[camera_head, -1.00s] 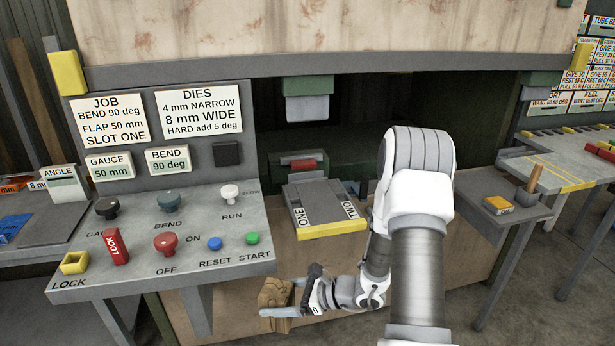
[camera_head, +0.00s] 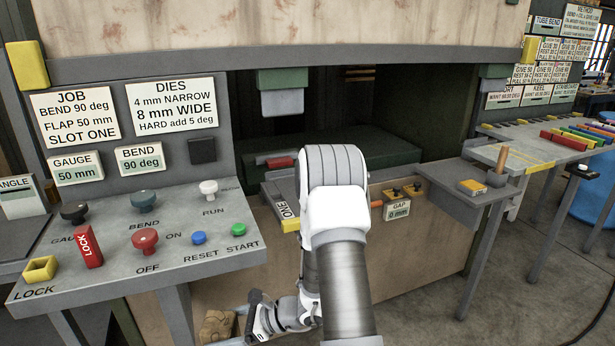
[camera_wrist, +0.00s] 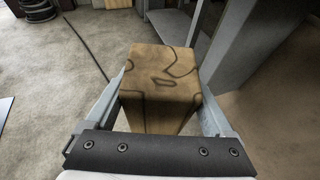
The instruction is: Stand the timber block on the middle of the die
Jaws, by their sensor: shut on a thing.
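The timber block (camera_wrist: 162,78) is a brown wooden piece with dark grain lines. It fills the space between my gripper's two fingers (camera_wrist: 163,100) in the wrist view, and the gripper is shut on it. In the head view the block (camera_head: 217,325) shows at the bottom edge, low in front of the machine, beside my gripper (camera_head: 238,323). A dark green bed (camera_head: 335,151), which looks like the die, lies in the machine opening below the hanging punch (camera_head: 282,100). My arm hides part of it. Block and bed are well apart.
The control panel (camera_head: 120,255) with knobs and buttons juts out at the left. A grey slotted plate (camera_head: 279,196) marked ONE sits in front of the opening, partly behind my arm. A small side shelf (camera_head: 440,190) stands to the right. Open floor lies at the lower right.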

